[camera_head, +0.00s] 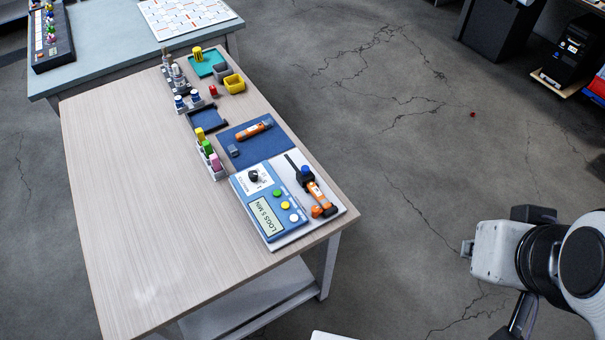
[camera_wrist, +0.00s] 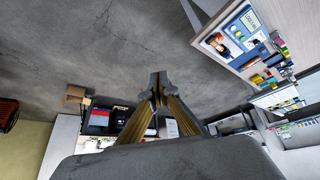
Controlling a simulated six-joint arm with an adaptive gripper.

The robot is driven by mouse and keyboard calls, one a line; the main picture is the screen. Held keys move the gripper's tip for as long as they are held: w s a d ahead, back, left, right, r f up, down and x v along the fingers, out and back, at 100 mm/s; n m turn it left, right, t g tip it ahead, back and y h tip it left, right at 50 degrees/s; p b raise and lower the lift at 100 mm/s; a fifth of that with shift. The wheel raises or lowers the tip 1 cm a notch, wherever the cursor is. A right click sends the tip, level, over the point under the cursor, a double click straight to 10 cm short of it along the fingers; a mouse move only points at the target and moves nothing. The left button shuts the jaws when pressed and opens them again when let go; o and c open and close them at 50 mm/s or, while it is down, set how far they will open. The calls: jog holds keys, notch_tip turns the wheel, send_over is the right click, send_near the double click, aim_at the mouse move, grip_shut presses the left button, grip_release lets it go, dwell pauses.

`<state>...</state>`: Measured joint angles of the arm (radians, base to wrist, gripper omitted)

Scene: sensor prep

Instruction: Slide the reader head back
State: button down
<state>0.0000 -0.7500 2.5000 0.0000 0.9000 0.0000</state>
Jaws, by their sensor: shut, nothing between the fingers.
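A blue-and-white reader unit (camera_head: 266,207) with a display, a dial and coloured buttons sits at the near right end of the wooden table. On the pale plate beside it, a dark blue block (camera_head: 306,174) stands by a dark rail (camera_head: 291,163); this looks like the reader head. An orange-and-dark device (camera_head: 322,199) lies just in front of the block. The unit also shows small at upper right in the wrist view (camera_wrist: 248,22). My gripper (camera_wrist: 158,80) is shut and empty, over the floor and well away from the table. My arm is at the lower right in the head view.
A blue mat (camera_head: 262,147) with another orange device lies behind the unit. A rack of coloured pieces (camera_head: 212,162) stands to its left. A yellow bin (camera_head: 234,83) and small parts are farther back. The table's left side is clear, and open floor separates my arm from the table.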

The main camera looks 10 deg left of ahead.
dwell(0.3)
jog(key=c, duration=2)
grip_release()
jog(key=shift+o, duration=0.4)
jog(key=shift+w+a+f+n+g, duration=0.15)
jog(key=shift+a+f+g, duration=0.1)
jog(key=shift+f, duration=0.15)
jog(key=shift+w+a+f+n+g, duration=0.1)
jog(key=shift+w+f+g, duration=0.1)
jog(key=shift+f, duration=0.2)
jog(key=shift+w+a+f+n+g, duration=0.1)
jog(key=shift+a+f+g, duration=0.15)
jog(key=shift+f, duration=0.15)
jog(key=w+a+f+m+g+y, duration=0.1)
jog(key=w+a+f+m, duration=0.5)
jog(key=w+a, duration=0.2)
jog(key=w+a+f+m+g+y, duration=0.1)
jog(key=w+a+f+m+y, duration=0.1)
jog(key=w+a+f+m, duration=0.4)
jog(key=w+a+f+m+g+y, duration=0.1)
jog(key=w+a+f+m, duration=0.5)
jog(key=w+a, duration=0.6)
jog(key=shift+w+a+f+m+g+y, duration=0.15)
jog(key=shift+w+f+m+g+y, duration=0.35)
jog(key=shift+w, duration=2)
jog(key=shift+h, duration=0.3)
